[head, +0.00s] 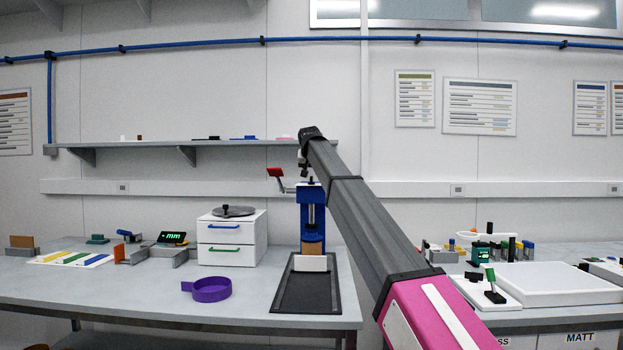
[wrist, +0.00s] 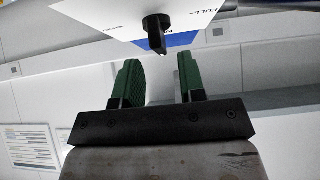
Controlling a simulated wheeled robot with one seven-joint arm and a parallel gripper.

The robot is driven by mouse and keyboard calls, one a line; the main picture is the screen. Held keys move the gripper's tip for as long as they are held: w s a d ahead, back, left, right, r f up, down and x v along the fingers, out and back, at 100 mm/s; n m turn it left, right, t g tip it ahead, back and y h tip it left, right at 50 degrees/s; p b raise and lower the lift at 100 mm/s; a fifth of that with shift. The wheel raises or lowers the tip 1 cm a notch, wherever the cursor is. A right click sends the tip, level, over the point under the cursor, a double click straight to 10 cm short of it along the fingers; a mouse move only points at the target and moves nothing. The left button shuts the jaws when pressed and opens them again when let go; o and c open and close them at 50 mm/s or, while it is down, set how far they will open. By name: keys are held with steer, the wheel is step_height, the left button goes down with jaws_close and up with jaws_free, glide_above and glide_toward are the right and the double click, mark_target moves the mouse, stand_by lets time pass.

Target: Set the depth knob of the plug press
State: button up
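The plug press (head: 312,215) is a blue upright frame with a red-tipped lever (head: 276,173) at its upper left. It stands on the left bench. In the wrist view, the depth knob (wrist: 156,34) is black with a narrow grip and sits on a white dial plate (wrist: 110,14) with lettering, partly cut off by the frame. My gripper (wrist: 160,68) has green fingers, open and empty. The knob shows beyond the fingertips, between their lines and apart from them. In the head view my arm reaches to the press top, and the fingers are too small to make out.
A black mat (head: 288,297) lies under the press. Left of it are a purple ring-shaped dish (head: 211,294) and a white drawer unit (head: 232,252). A wall shelf (head: 110,144) runs behind my wrist. The right bench holds a white tray (head: 560,285).

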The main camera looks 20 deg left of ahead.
steer(key=x, duration=0.4)
jaws_close()
steer(key=shift+n, duration=0.3)
steer(key=n+g+y, duration=0.1)
steer(key=n+y, duration=0.2)
steer(key=n, duration=0.1)
steer(key=shift+g, duration=0.3)
steer(key=n+g+y, duration=0.1)
steer(key=n, duration=0.1)
steer(key=n+g+y, duration=0.1)
steer(key=n, duration=0.1)
steer(key=shift+g+y, duration=0.3)
steer(key=n+g+y, duration=0.1)
steer(key=n+g, duration=0.2)
steer(key=n, duration=0.2)
steer(key=shift+w, duration=0.1)
steer(key=n+g, duration=0.3)
steer(key=n, duration=0.1)
steer(key=shift+n+g, duration=0.3)
steer(key=shift+g, duration=0.1)
